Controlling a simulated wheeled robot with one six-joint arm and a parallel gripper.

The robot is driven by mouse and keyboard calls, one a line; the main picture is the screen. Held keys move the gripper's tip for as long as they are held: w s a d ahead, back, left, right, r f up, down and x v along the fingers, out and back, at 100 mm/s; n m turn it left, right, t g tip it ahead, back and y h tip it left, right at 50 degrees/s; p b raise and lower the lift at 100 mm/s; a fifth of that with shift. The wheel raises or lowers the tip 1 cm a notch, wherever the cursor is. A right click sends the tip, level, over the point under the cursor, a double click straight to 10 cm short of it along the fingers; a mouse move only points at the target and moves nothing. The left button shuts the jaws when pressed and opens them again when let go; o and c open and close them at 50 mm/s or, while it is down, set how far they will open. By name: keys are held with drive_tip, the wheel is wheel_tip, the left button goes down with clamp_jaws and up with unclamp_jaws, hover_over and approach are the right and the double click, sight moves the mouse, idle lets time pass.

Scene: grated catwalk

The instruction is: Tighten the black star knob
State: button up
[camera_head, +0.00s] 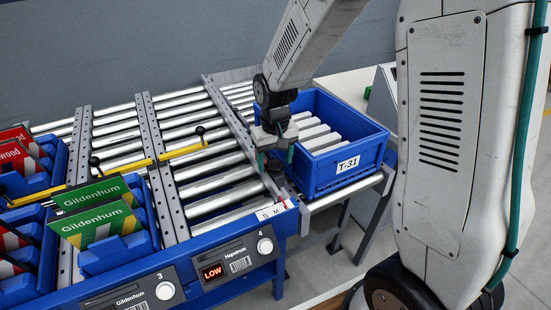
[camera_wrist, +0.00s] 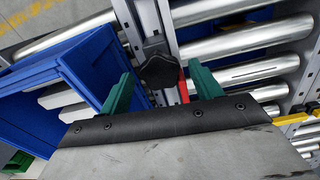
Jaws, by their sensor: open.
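The black star knob (camera_wrist: 160,71) sits on a grey perforated rail, between my two green fingertips in the wrist view. In the head view the knob (camera_head: 274,166) is a small dark shape just below my gripper (camera_head: 276,157), at the left side of the blue T-31 crate. My gripper (camera_wrist: 164,88) is open, with a clear gap between each finger and the knob. The fingers straddle the knob without visibly touching it. A red strip (camera_wrist: 183,88) shows beside the knob. I cannot tell how tight the knob is.
The blue crate (camera_head: 346,173) holding several pale blocks stands close to the right of my gripper. Metal rollers (camera_head: 206,172) and rails lie to the left, with a yellow bar (camera_head: 180,153) with black-knobbed levers. Blue bins with seed packets (camera_head: 92,208) stand further left.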

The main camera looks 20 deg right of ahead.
sight(275, 164)
drive_tip(key=shift+r, duration=3.95)
